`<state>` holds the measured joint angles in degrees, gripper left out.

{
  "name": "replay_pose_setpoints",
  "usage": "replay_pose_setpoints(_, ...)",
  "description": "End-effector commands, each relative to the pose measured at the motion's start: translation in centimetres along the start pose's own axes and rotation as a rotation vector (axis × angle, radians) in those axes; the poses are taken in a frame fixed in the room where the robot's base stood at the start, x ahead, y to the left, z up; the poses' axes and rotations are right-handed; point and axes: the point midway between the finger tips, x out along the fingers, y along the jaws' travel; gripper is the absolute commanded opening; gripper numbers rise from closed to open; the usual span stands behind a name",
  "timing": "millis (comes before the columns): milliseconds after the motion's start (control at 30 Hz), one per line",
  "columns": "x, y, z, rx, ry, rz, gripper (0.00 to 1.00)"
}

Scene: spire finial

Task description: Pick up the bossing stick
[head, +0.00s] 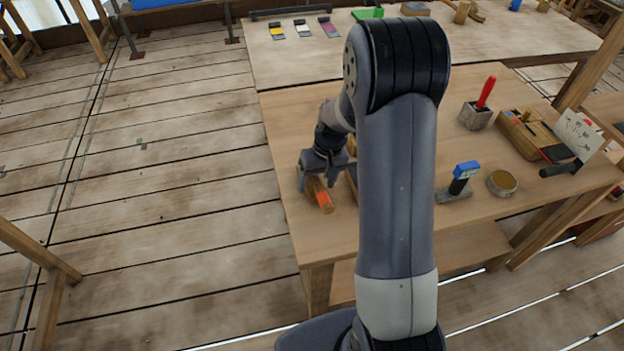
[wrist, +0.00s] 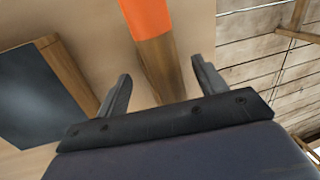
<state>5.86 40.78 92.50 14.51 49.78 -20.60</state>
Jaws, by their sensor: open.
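The bossing stick (head: 320,193), a wooden bar with an orange band, lies on the workbench near its left edge. In the wrist view the stick (wrist: 158,62) runs from the top down between my fingers, orange part farther out. My gripper (head: 325,182) is above and around the stick in the head view, pointing down. In the wrist view my gripper (wrist: 160,85) is open, with one finger on each side of the stick and gaps showing. Whether the fingertips reach the bench is unclear. The stick's near end is hidden by the gripper body.
The workbench (head: 300,240) ends just left of the stick. A dark, wood-edged box or panel (wrist: 35,100) lies left of my fingers in the wrist view. A blue-topped tool (head: 461,180), a round tin (head: 502,183) and a pot with a red handle (head: 476,114) stand right of my arm.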

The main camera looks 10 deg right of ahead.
Motion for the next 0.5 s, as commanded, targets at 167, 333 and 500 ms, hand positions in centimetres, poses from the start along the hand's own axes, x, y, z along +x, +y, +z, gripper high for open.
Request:
replay_pose_setpoints(167, 1.13, -0.03, 0.02, 0.001, 0.000, 0.000, 0.67)
replay_pose_setpoints(333, 1.15, -0.02, 0.01, 0.000, 0.000, 0.000, 0.67)
replay_pose_setpoints(500, 1.13, -0.02, 0.00, 0.000, 0.000, 0.000, 0.55)
